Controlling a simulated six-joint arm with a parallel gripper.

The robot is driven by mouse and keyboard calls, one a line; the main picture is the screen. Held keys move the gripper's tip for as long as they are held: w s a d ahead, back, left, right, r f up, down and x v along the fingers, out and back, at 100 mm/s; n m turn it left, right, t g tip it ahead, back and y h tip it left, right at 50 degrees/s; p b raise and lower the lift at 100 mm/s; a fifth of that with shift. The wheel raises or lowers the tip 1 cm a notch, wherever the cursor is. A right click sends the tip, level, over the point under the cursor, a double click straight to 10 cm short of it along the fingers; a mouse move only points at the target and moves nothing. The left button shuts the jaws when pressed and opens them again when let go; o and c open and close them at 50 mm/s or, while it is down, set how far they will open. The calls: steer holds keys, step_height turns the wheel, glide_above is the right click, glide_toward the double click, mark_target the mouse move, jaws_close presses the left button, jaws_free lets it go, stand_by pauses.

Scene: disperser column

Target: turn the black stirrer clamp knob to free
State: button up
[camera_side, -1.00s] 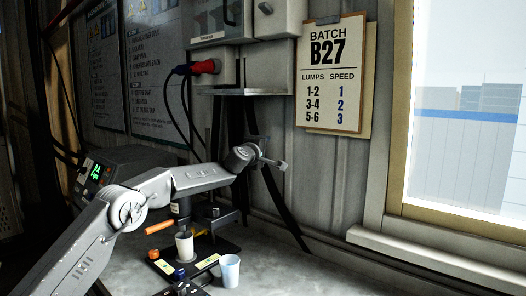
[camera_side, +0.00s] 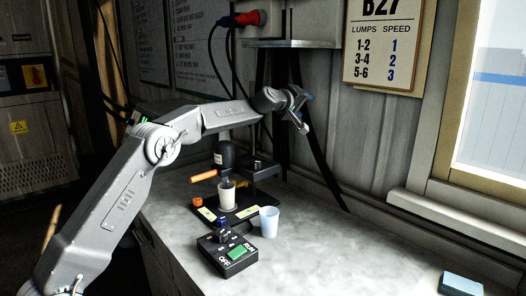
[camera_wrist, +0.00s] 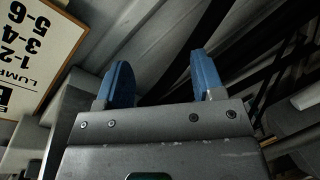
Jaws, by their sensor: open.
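The disperser stand with its dark motor body (camera_side: 226,155) is at the back of the bench in the side view. A small black knob-like part (camera_side: 258,160) shows at the stand's right; I cannot tell for sure that it is the stirrer clamp knob. An orange handle (camera_side: 203,177) sticks out to the left. A white cup (camera_side: 227,194) stands on the stand's base. My gripper (camera_side: 301,110) is up in the air, above and right of the stand, touching nothing. In the wrist view its two blue fingers (camera_wrist: 163,80) are apart and empty, with no knob between them.
A pale blue cup (camera_side: 269,222) stands right of the base. A black control box (camera_side: 228,252) with a dial and green button is in front. A shelf (camera_side: 290,43) and the B27 board (camera_side: 386,45) are on the wall. The right of the bench is clear up to a blue block (camera_side: 461,284).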

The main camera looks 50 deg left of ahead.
steer(key=s+a+f+m+g+h, duration=0.25)
steer(key=s+m+g, duration=0.25)
steer(key=s+m, duration=0.35)
steer(key=m+g, duration=0.6)
glide_toward(256, 161)
steer(key=x, duration=0.9)
steer(key=shift+f, duration=0.1)
steer(key=c, duration=0.9)
